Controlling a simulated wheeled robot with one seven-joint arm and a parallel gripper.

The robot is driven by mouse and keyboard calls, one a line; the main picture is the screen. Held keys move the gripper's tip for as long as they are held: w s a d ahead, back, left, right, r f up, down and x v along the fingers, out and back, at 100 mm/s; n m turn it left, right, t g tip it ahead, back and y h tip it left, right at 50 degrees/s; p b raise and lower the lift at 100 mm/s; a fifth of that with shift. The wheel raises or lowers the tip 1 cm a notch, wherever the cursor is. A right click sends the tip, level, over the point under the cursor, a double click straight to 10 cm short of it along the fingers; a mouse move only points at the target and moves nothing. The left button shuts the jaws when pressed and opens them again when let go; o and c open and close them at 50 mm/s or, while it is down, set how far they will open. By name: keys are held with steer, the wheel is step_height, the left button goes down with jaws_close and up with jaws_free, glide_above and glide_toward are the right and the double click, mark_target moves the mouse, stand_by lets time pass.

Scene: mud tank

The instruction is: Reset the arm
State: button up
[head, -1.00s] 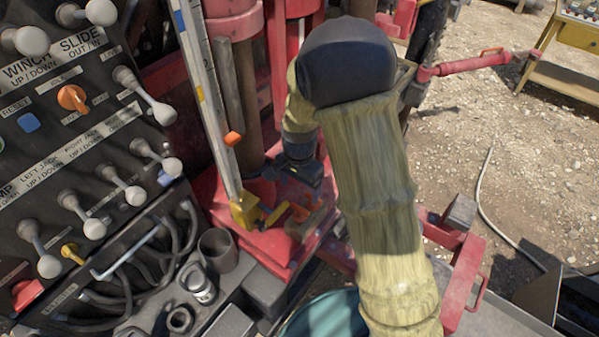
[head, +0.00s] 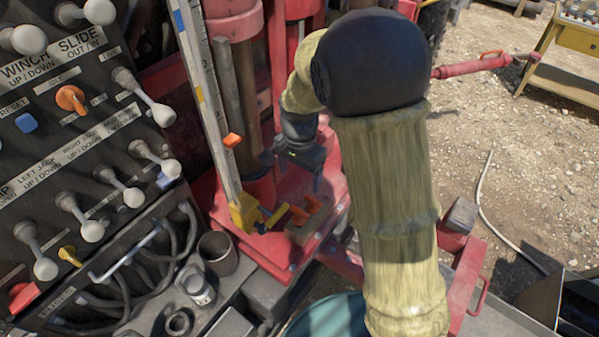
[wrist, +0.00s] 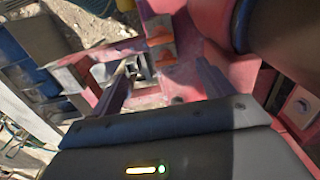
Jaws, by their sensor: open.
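My arm, in a yellowish sleeve with a black elbow, reaches across the middle of the head view. My gripper (head: 305,170) is above the red base plate of the rig, to the right of the brown vertical pipe. In the wrist view my gripper (wrist: 160,85) has its two fingers spread wide apart, with nothing held between them. Beyond the fingers lie the red plate (wrist: 190,85) and a grey metal fitting (wrist: 138,68).
A black control panel (head: 45,110) with several white-knobbed levers fills the left. A measuring staff (head: 205,100) stands beside the brown pipe (head: 248,100). A teal tub (head: 320,318) is below. Open gravel (head: 540,170) and a yellow table (head: 570,35) are at right.

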steer(key=shift+s, duration=0.1)
steer(key=s+d+r+n+t, duration=0.2)
steer(key=s+d+n, duration=0.5)
steer(key=s+d, duration=0.5)
steer(key=shift+s+d+r+n+t, duration=0.15)
steer(key=shift+d+r+n+t, duration=0.2)
steer(key=shift+d, duration=0.45)
steer(key=shift+c, duration=0.4)
